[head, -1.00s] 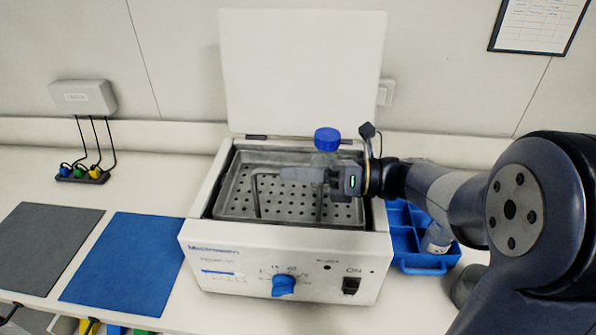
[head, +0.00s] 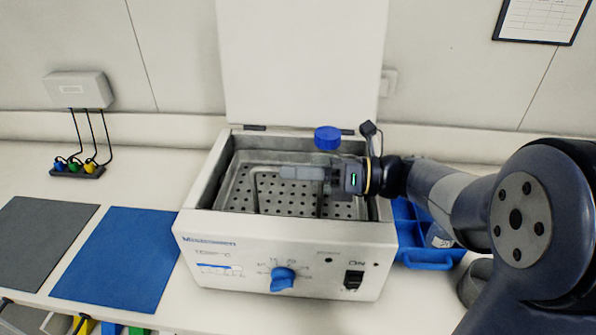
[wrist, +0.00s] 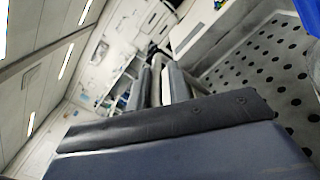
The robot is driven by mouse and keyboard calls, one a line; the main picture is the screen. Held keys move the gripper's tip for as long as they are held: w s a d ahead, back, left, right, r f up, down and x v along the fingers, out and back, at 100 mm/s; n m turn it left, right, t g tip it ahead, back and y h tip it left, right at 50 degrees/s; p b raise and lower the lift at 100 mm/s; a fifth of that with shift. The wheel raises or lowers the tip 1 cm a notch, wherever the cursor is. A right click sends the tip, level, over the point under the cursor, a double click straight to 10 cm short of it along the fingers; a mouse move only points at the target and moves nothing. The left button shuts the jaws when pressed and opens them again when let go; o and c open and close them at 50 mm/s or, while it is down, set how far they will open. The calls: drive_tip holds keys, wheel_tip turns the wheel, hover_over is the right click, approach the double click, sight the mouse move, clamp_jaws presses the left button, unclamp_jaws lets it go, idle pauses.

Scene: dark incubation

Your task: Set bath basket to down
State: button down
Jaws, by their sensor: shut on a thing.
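The bath basket (head: 240,202) is a perforated metal tray with an upright rod handle, inside the open white water bath (head: 205,228). My gripper (head: 322,174) is over the basket, its fingers shut on the top bar of the handle, which they largely hide. In the wrist view, the basket's perforated floor (wrist: 270,65) shows at the right, below my fingers (wrist: 160,85). The gap under the basket is hidden.
The bath's lid (head: 300,65) stands open behind. A blue divided carrier (head: 428,262) is close on the right. A blue mat (head: 118,262) and a grey mat (head: 40,245) lie left. A wall box with cables (head: 78,90) is at the back left.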

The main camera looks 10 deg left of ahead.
drive_tip(key=shift+s+f+b, duration=0.1)
drive_tip(key=shift+f+b, duration=0.45)
drive_tip(key=shift+f, duration=0.2)
drive_tip(key=shift+r, duration=0.1)
drive_tip(key=c, duration=1.5)
unclamp_jaws()
drive_tip(key=shift+s+r, duration=0.1)
drive_tip(key=shift+s, duration=0.1)
drive_tip(key=shift+w+d, duration=0.1)
drive_tip(key=shift+d, duration=0.35)
drive_tip(key=d+b, duration=0.2)
drive_tip(key=d, duration=0.8)
drive_tip(key=shift+w+b, duration=0.15)
drive_tip(key=shift+b, duration=0.2)
